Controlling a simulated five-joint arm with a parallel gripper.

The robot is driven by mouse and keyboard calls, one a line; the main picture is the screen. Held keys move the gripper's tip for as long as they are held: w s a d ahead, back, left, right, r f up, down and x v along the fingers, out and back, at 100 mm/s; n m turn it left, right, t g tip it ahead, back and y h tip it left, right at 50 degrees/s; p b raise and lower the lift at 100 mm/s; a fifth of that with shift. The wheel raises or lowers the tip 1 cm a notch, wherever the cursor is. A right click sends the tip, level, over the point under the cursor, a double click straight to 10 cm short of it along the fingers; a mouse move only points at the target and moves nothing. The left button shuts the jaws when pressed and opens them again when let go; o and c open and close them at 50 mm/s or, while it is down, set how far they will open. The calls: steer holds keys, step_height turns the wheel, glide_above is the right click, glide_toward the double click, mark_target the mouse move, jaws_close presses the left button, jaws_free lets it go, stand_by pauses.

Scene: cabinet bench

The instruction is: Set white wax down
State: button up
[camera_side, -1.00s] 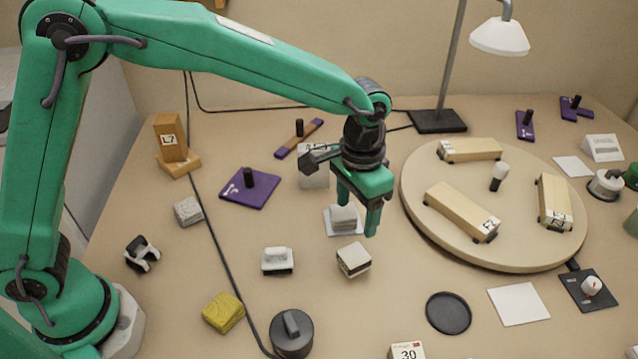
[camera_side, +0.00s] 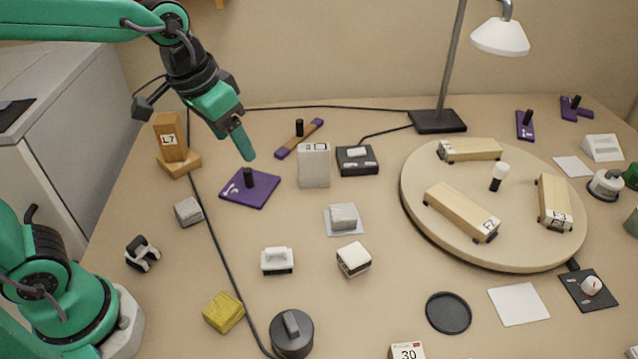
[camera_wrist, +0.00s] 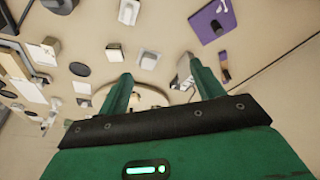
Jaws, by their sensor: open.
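A pale grey-white block, which looks like the white wax (camera_side: 343,215), rests flat on a thin light square pad (camera_side: 332,233) in the middle of the bench. It also shows, small, in the wrist view (camera_wrist: 150,58). My gripper (camera_side: 244,150) is up and to the left of it in the side view, above the purple plate with a black knob (camera_side: 262,190), and well apart from the block. In the wrist view my gripper (camera_wrist: 160,72) has its two fingers spread, with nothing held between them.
A cream-topped block (camera_side: 354,258), a white-topped brush (camera_side: 277,261) and a grey cube (camera_side: 188,211) lie near the pad. An upright grey box (camera_side: 314,165) stands behind it. A round turntable (camera_side: 520,205) bearing wooden blocks fills the right. A cable crosses the left side.

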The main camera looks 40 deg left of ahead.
steer(key=s+a+n+t, duration=0.1)
steer(key=s+a+t, duration=0.1)
steer(key=s+a, duration=0.5)
steer(key=s, duration=0.2)
steer(key=shift+s+f+n+y, duration=0.35)
steer(key=shift+f+n+y, duration=0.05)
